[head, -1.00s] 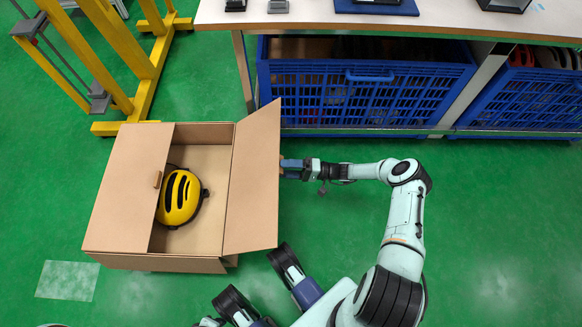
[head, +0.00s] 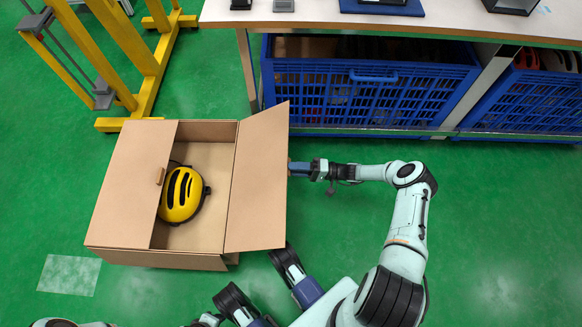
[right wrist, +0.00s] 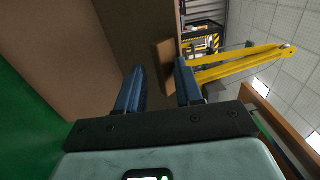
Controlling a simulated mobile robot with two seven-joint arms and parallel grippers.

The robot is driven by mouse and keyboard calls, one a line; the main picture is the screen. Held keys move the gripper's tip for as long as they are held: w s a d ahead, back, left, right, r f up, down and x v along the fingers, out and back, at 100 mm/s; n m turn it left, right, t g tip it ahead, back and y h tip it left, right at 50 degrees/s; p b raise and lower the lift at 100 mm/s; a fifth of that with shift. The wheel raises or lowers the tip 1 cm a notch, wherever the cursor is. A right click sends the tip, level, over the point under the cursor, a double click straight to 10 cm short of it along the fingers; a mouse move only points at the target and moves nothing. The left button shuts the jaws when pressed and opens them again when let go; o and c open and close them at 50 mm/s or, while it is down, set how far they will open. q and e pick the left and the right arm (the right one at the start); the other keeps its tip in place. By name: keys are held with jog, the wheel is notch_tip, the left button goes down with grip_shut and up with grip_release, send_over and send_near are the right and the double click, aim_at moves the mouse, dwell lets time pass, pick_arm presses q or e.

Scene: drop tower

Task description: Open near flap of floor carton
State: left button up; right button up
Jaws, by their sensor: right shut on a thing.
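The floor carton (head: 190,260) stands open-topped on the green floor, with a yellow helmet (head: 181,195) inside. Its right flap (head: 257,180) stands raised and leans outward to the right. My right gripper (head: 294,169) is at the outer side of the right flap. In the right wrist view its blue fingers (right wrist: 160,85) are on either side of a brown tab (right wrist: 163,66) on that flap, and it is shut on it. My left gripper is not in view.
A workbench (head: 400,20) with blue crates (head: 370,95) beneath stands at the back. A yellow frame (head: 145,75) stands behind the carton at the left. Green floor is free right of the raised flap, around my right arm.

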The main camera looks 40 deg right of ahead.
jog(key=r+v, duration=0.1)
jog(key=v, duration=1)
jog(key=shift+s+d+f, duration=0.15)
jog(key=shift+s+f, duration=0.05)
jog(key=shift+f, duration=0.1)
